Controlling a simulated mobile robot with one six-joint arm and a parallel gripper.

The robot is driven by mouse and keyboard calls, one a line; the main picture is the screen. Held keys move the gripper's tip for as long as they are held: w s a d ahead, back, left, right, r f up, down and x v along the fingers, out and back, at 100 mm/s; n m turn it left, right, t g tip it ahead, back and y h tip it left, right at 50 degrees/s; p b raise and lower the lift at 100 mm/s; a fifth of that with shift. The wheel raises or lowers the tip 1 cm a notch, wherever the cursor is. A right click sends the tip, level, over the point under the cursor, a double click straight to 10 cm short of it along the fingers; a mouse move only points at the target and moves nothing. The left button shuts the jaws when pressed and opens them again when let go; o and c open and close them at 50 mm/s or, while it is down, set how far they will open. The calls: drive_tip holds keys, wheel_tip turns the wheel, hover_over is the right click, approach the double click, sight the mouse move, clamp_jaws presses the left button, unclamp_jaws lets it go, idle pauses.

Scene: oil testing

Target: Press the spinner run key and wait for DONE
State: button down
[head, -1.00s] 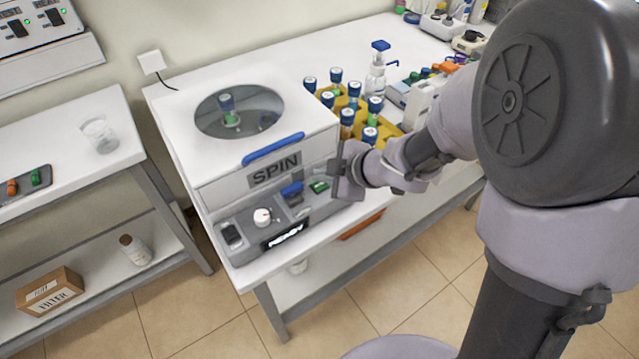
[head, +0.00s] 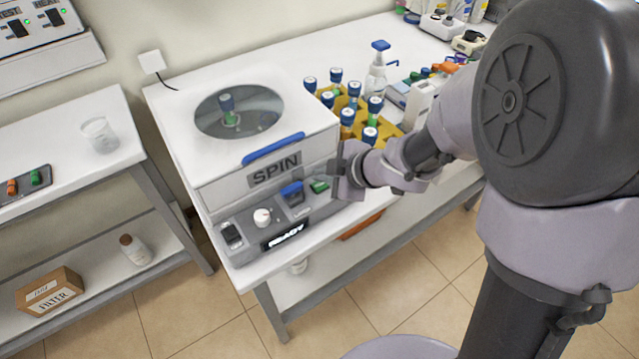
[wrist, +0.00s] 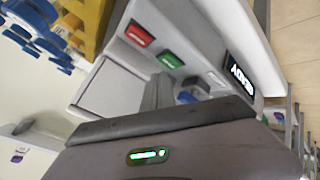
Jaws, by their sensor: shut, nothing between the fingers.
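The spinner (head: 215,165) is a white box marked SPIN with a round window in its closed lid; a blue-capped tube shows through the window. Its front panel has a green key (head: 319,186), a blue lever (head: 292,190), a knob (head: 262,217) and a display (head: 284,237) that appears to read READY. My gripper (head: 345,172) is shut and empty, just right of the green key in the head view. The wrist view shows the green key (wrist: 174,60) beside a red key (wrist: 139,34), which my gripper hides in the head view. A gap shows between gripper and green key.
A yellow rack (head: 385,128) of blue-capped tubes stands right of the spinner, close behind my gripper. A side table with a beaker (head: 100,135) is at left. The floor in front is clear.

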drive_tip(key=shift+f, duration=0.1)
drive_tip(key=shift+f, duration=0.3)
